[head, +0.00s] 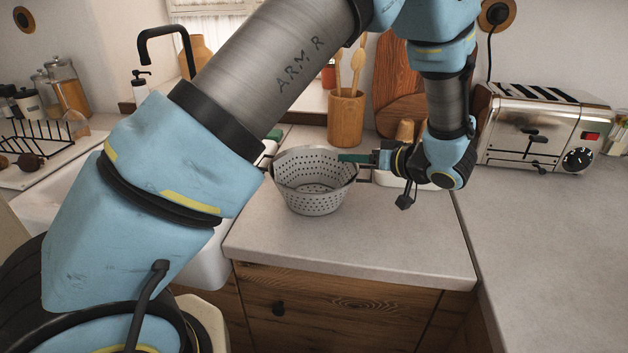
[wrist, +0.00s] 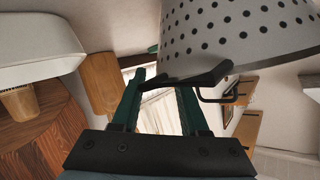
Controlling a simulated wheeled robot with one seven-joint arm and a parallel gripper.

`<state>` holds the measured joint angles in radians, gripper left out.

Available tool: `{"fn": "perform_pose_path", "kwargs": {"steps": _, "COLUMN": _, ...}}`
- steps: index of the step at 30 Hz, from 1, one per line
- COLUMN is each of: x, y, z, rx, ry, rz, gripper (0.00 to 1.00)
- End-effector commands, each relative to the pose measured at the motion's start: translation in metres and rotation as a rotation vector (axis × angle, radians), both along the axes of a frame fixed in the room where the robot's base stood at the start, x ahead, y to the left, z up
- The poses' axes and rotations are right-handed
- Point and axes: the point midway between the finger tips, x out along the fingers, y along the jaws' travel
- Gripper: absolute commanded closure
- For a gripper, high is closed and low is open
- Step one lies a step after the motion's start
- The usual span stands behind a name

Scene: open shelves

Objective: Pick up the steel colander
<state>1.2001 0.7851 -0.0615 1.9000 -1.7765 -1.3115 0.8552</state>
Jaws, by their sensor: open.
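The steel colander (head: 313,190) stands upright on the light counter, a round perforated bowl with a handle on each side. In the wrist view the colander (wrist: 240,30) fills the upper right, with its dark handle (wrist: 215,78) near the fingertips. My gripper (head: 350,157) reaches in from the right at rim height, by the colander's right handle. In the wrist view my gripper (wrist: 163,85) shows two green fingers apart, with nothing clamped. The handle overlaps the right finger's tip in that view; I cannot tell whether they touch.
A wooden utensil holder (head: 346,118) and cutting boards (head: 397,85) stand behind the colander. A steel toaster (head: 535,128) is at the right. The sink (head: 60,200) and a dish rack (head: 40,145) are at the left. The counter in front of the colander is clear.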

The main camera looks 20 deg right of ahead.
Motion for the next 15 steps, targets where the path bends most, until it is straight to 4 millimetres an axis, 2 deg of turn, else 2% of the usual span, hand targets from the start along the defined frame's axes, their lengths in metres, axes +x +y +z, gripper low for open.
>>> {"fn": "perform_pose_path", "kwargs": {"steps": 3, "x": 0.017, "y": 0.008, "z": -0.003, "rx": 0.002, "ry": 0.001, "rz": 0.003, "gripper": 0.56}}
{"fn": "perform_pose_path", "kwargs": {"steps": 6, "x": 0.025, "y": 0.011, "z": -0.007, "rx": 0.002, "ry": 0.001, "rz": 0.002, "gripper": 0.56}}
{"fn": "perform_pose_path", "kwargs": {"steps": 12, "x": 0.027, "y": 0.011, "z": -0.010, "rx": -0.002, "ry": 0.001, "rz": 0.000, "gripper": 0.56}}
{"fn": "perform_pose_path", "kwargs": {"steps": 15, "x": 0.027, "y": 0.012, "z": -0.010, "rx": -0.001, "ry": 0.000, "rz": -0.001, "gripper": 0.65}}
